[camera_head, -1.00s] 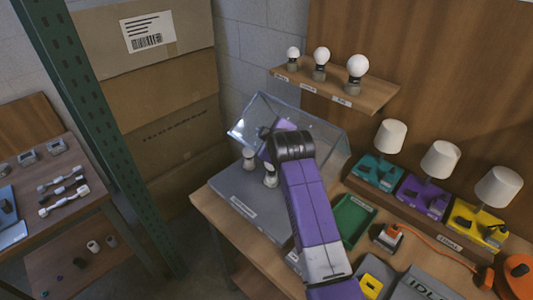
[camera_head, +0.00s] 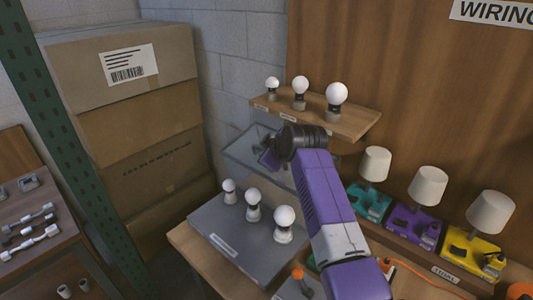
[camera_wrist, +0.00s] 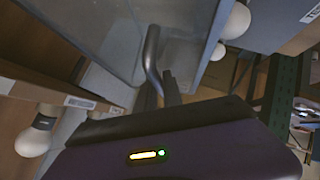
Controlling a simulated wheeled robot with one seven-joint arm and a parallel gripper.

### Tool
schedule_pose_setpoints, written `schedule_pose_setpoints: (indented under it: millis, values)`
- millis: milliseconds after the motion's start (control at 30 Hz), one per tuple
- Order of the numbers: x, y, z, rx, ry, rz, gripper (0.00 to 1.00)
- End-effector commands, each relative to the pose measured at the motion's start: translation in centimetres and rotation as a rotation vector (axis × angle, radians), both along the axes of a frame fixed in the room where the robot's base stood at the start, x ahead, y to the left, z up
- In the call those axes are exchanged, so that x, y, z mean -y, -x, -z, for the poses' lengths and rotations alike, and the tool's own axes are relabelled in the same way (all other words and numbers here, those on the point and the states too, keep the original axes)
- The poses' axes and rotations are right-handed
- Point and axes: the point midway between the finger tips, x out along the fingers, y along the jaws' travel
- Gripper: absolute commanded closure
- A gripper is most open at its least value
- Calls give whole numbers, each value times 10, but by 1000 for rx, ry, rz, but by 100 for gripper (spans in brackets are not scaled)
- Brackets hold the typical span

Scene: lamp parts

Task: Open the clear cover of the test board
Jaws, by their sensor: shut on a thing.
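The test board (camera_head: 262,262) is a grey sloped box on the wooden table, with several white bulbs standing in a row on its top. Its clear cover (camera_head: 238,150) is raised above and behind the bulbs, tilted up near the wall. My gripper (camera_head: 268,156) is at the cover's right part, partly hidden by my dark wrist.
A wall shelf (camera_head: 345,122) with three bulbs is close behind and above my wrist. Lamps with teal, purple (camera_head: 412,228) and yellow bases stand at the right. Stacked cardboard boxes (camera_head: 125,125) and a green rack post (camera_head: 55,140) are at the left.

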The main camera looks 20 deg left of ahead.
Motion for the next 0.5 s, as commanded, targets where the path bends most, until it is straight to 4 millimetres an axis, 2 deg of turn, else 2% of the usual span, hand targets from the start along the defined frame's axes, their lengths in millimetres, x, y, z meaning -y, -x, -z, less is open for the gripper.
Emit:
schedule_pose_setpoints:
  millis: [133, 167, 200, 500]
  values:
    - [-1, 1, 2, -4, 3, -1, 100]
    - [-1, 1, 3, -4, 3, -1, 87]
    - [-1, 1, 3, -3, 3, -2, 81]
    - [-1, 1, 2, -2, 2, -2, 81]
